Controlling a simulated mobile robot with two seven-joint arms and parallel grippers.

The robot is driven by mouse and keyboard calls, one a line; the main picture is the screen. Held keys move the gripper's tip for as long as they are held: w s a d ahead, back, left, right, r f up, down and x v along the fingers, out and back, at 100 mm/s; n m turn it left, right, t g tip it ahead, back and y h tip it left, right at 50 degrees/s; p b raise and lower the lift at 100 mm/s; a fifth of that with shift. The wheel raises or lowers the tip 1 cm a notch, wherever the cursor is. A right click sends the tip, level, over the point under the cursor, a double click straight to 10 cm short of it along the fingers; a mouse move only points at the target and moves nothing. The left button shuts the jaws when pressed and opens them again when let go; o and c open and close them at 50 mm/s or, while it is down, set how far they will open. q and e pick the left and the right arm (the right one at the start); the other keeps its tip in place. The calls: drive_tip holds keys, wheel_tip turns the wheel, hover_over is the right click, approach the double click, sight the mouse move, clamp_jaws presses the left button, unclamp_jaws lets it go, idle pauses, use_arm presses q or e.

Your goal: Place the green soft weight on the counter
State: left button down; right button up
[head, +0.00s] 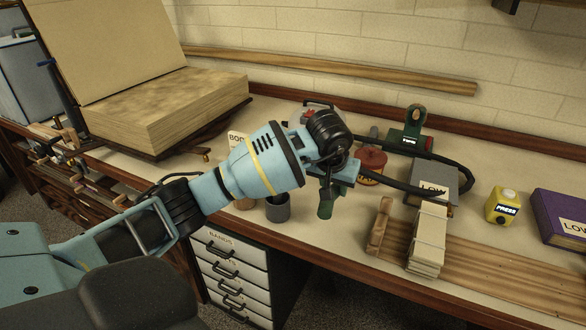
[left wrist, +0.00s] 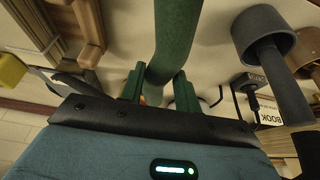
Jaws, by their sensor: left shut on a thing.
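My left gripper (head: 331,180) is over the counter (head: 497,169), near its front edge. It is shut on the green soft weight (head: 325,203), which hangs down below the jaws. In the left wrist view the green soft weight (left wrist: 178,30) is a long, smooth green shape running up from between the two green fingers of my left gripper (left wrist: 160,76). Its upper part in the head view is hidden by the gripper. I cannot tell whether its lower end touches anything. My right gripper is not in view.
A dark green upright (head: 411,130) stands behind.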

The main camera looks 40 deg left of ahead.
use_arm(q)
drive_tip(key=shift+f, duration=4.4)
drive_tip(key=shift+f, duration=0.1)
drive_tip(key=shift+f, duration=0.1)
drive_tip(key=c, duration=1)
unclamp_jaws()
drive_tip(key=shift+s+r, duration=0.1)
drive_tip(key=shift+r, duration=0.3)
drive_tip(key=v, duration=1.1)
drive_tip(key=shift+s+r+p, duration=0.15)
drive_tip(key=shift+r+p, duration=0.1)
drive_tip(key=shift+p, duration=0.15)
drive_tip(key=shift+d+f, duration=0.1)
